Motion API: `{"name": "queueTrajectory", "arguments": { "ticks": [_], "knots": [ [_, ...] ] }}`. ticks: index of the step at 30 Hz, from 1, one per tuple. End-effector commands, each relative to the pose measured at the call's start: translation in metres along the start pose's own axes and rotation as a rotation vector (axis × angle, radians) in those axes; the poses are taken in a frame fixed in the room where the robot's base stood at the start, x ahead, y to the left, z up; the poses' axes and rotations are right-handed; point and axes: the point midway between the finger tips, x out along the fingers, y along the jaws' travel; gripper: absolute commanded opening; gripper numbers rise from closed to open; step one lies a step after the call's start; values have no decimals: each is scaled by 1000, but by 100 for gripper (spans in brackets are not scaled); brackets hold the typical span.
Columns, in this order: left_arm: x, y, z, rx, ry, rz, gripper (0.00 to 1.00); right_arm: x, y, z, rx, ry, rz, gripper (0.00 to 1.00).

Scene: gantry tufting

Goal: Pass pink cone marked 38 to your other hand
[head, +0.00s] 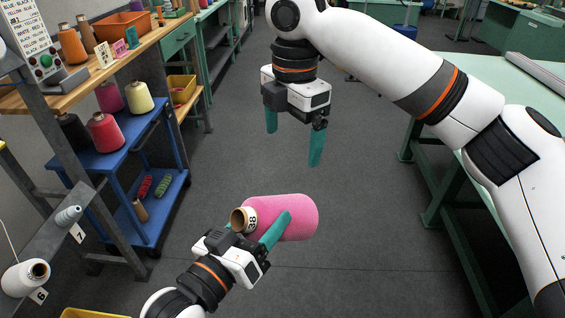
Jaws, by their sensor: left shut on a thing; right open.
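The pink cone (291,214) lies sideways in the air in the lower middle of the head view. The number 38 shows at its narrow end, beside the brown core opening that points left. My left gripper (258,229) is shut on the cone near that narrow end, with one teal finger across its near side. My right gripper (292,148) hangs above the cone with its two teal fingers pointing down. It is open and empty, and there is a clear gap between its fingertips and the cone.
A blue cart (114,158) with several yarn cones stands at the left, next to a wooden-topped bench (112,42). A spool holder with white spools is at the lower left. A green table (530,95) stands at the right. The grey floor between is clear.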

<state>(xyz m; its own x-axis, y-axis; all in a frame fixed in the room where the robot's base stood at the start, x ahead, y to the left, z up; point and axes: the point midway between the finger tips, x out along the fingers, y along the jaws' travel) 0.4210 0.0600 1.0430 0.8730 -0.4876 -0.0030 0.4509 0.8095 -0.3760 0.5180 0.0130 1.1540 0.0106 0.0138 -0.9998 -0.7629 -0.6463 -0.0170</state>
Motion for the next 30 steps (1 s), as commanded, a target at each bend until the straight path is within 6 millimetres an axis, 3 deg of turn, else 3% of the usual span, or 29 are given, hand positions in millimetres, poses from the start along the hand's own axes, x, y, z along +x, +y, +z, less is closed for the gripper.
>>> {"name": "queueTrajectory", "arguments": {
  "ticks": [3, 9, 14, 24, 30],
  "knots": [
    [0, 0, 1, 0, -3, -1, 25, 0, 18, 27, -7, 2, -2, 96],
    [0, 0, 1, 0, -3, -1, 25, 5, 36, 48, 0, 3, 3, 96],
    [0, 0, 1, 0, -3, -1, 25, 23, 37, 49, 1, 2, 5, 96],
    [0, 0, 1, 0, -3, -1, 25, 88, 37, 49, 1, 2, 6, 96],
    [0, 0, 1, 0, -3, -1, 25, 112, 37, 49, 0, 2, 4, 96]
  ]
}}
